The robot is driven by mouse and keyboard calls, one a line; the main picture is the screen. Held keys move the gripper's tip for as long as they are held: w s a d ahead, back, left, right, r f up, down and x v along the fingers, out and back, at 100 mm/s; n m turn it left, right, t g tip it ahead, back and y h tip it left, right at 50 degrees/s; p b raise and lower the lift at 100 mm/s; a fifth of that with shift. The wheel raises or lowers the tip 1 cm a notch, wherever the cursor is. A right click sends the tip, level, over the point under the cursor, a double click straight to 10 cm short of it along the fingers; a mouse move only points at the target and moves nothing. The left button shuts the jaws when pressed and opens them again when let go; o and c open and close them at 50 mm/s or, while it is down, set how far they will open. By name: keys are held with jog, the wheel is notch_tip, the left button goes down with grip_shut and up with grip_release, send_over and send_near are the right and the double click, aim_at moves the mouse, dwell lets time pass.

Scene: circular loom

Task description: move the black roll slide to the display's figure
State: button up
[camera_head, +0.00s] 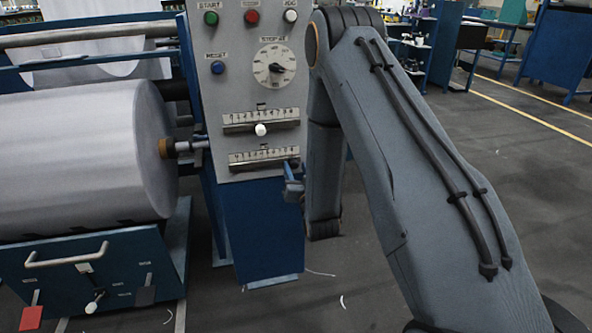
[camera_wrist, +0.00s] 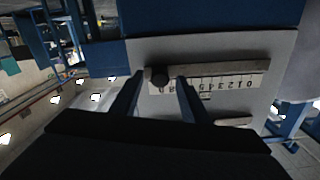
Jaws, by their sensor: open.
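The black roll slide shows in the wrist view as a round black knob (camera_wrist: 157,77) on a pale scale bar (camera_wrist: 225,72). It sits near the high-number end, left in that view; the exact figure beside it is partly hidden. The wrist view shows the panel upside down. My gripper (camera_wrist: 159,83) is open, with one finger on each side of the knob; contact is unclear. In the head view my gripper (camera_head: 293,182) is at the right end of the lower scale (camera_head: 262,159), and the black knob is hidden there. I cannot read any display figure.
The grey panel (camera_head: 230,95) also carries an upper slide with a white knob (camera_head: 260,129), a dial (camera_head: 274,68) and green, red, white and blue buttons. A large white roll (camera_head: 80,150) stands to the left.

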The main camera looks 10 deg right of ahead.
jog(key=shift+w, duration=0.2)
grip_shut()
dwell(1.3)
